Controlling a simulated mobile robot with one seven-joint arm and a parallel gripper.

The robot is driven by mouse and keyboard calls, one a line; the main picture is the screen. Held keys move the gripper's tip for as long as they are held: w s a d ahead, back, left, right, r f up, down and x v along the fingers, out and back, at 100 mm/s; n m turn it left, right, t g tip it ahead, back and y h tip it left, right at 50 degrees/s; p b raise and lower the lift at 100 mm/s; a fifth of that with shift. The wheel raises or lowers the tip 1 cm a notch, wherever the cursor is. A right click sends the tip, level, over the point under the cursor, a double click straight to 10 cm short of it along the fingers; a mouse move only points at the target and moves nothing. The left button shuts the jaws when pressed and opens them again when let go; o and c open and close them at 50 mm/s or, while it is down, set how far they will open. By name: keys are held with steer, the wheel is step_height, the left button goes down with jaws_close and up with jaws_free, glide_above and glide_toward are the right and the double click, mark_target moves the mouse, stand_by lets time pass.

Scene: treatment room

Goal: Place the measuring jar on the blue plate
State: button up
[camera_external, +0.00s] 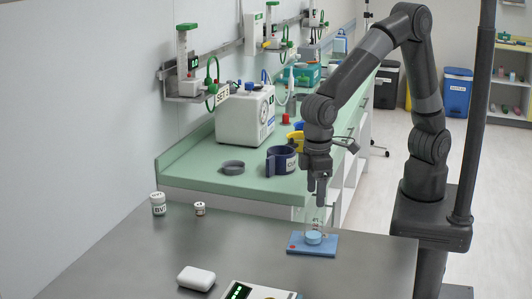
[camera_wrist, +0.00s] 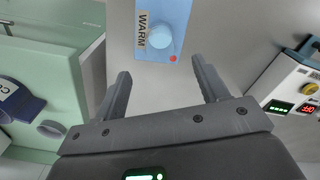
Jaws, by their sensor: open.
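The blue plate (camera_external: 327,246) lies flat on the grey table near its far right edge. It also shows in the wrist view (camera_wrist: 178,14), with a "WARM" label and a red dot. A clear jar with faint markings, seemingly the measuring jar (camera_external: 313,238), stands upright on the plate; its light blue round base shows best. In the wrist view the round blue part (camera_wrist: 160,37) rests on the plate beside the label. My gripper (camera_external: 317,194) is open and empty above the jar, pointing down. In the wrist view its fingertips (camera_wrist: 161,68) are apart, with nothing between them.
A white scale-like device (camera_external: 260,291) with a green display and a white box (camera_external: 196,278) are at the table's front. Two small jars (camera_external: 158,204) (camera_external: 199,209) stand at left. A dark blue mug (camera_external: 281,161) and grey ring (camera_external: 232,167) sit on the green counter behind.

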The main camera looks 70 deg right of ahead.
steer(key=w+d+r+m+t, duration=0.15)
steer(key=d+r, duration=0.25)
steer(key=d, duration=0.4)
steer(key=w+d+r+m+y, duration=0.1)
steer(key=w+d+r, duration=0.15)
steer(key=d, duration=0.55)
steer(key=w+d+r+m+t, duration=0.1)
steer(key=d+r, duration=0.4)
steer(key=d, duration=0.3)
steer(key=s+d+m+t, duration=0.1)
steer(key=s+d, duration=0.3)
steer(key=d, duration=0.4)
steer(key=s+d+r+m+t+h, duration=0.1)
steer(key=s+d+t, duration=0.1)
steer(key=s+d, duration=0.3)
steer(key=d, duration=0.4)
steer(key=shift+s+r, duration=0.15)
steer(key=shift+r, duration=0.15)
